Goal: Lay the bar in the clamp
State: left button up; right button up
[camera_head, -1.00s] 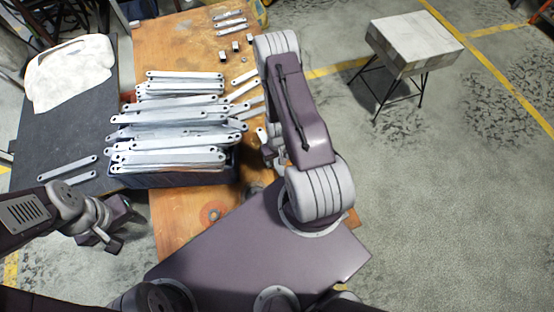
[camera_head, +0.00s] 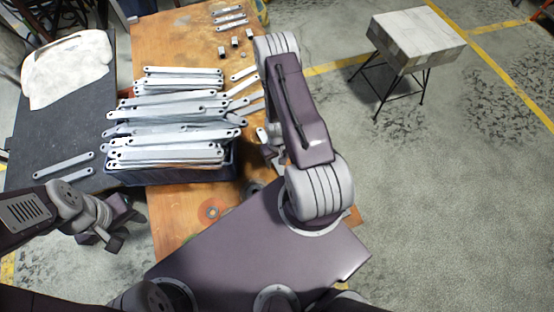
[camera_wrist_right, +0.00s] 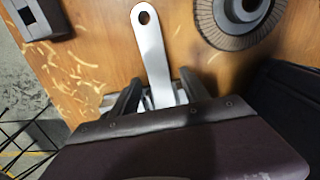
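Several flat grey bars with holed ends lie heaped in and over a dark crate (camera_head: 180,177). One bar (camera_wrist_right: 148,45) shows in the right wrist view, between the two fingers of my right gripper (camera_wrist_right: 162,82); a gap shows beside it, and its near end is hidden by my gripper body. My left gripper (camera_head: 118,230) is empty and looks open, beside the table's left edge, below the dark mat. I cannot clearly make out a clamp; a grey block with a square recess (camera_wrist_right: 38,14) shows in the right wrist view.
A grey abrasive disc (camera_wrist_right: 238,20) lies on the wooden table (camera_head: 185,215). Small blocks (camera_head: 235,43) and more bars (camera_head: 230,18) lie at the far end. Two bars (camera_head: 63,166) and a white cloth (camera_head: 68,70) lie on the dark mat (camera_head: 55,135). A stool (camera_head: 415,40) stands right.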

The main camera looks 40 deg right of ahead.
notch_tip(320, 180, up, 9)
jog(key=p, duration=0.2)
jog(key=shift+p, duration=0.35)
dwell(0.5)
